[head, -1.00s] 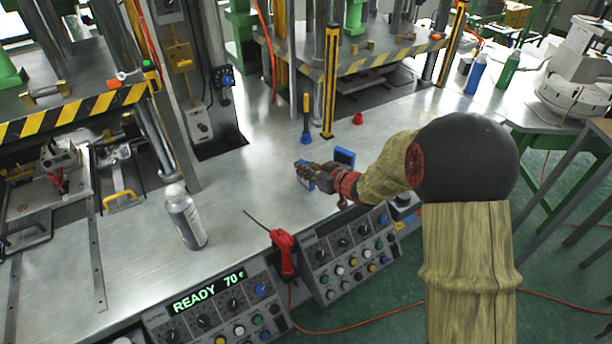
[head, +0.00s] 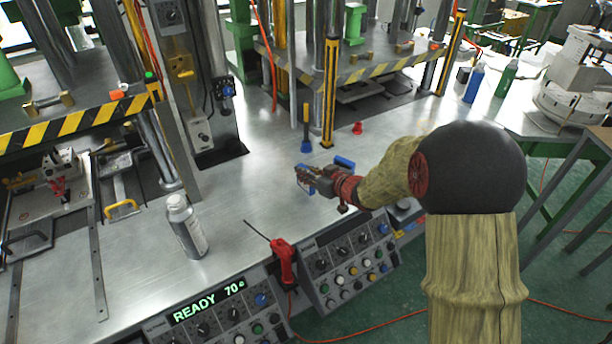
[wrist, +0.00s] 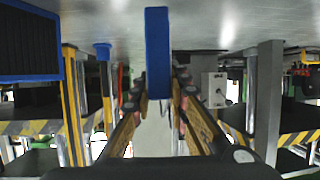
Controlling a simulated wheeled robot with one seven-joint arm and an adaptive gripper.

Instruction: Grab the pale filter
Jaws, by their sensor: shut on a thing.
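My gripper (head: 308,178) is low over the metal bench in the head view, reaching in from the right. In the wrist view my gripper (wrist: 160,100) has its fingers shut on a blue-framed filter (wrist: 158,50), seen edge-on between the fingertips. I take this to be the pale filter; its face is not visible here. In the head view the fingers cover most of it. A second blue-framed filter (head: 345,162) is just behind my gripper; in the wrist view this dark-faced filter (wrist: 30,40) is at upper left, apart from the fingers.
A grey bottle (head: 187,225) stands left on the bench. A red-handled tool (head: 283,260) is near the front edge by the control panels (head: 345,255). A blue-based yellow-handled tool (head: 306,135), a yellow-black post (head: 330,95) and a small red cone (head: 357,128) stand behind.

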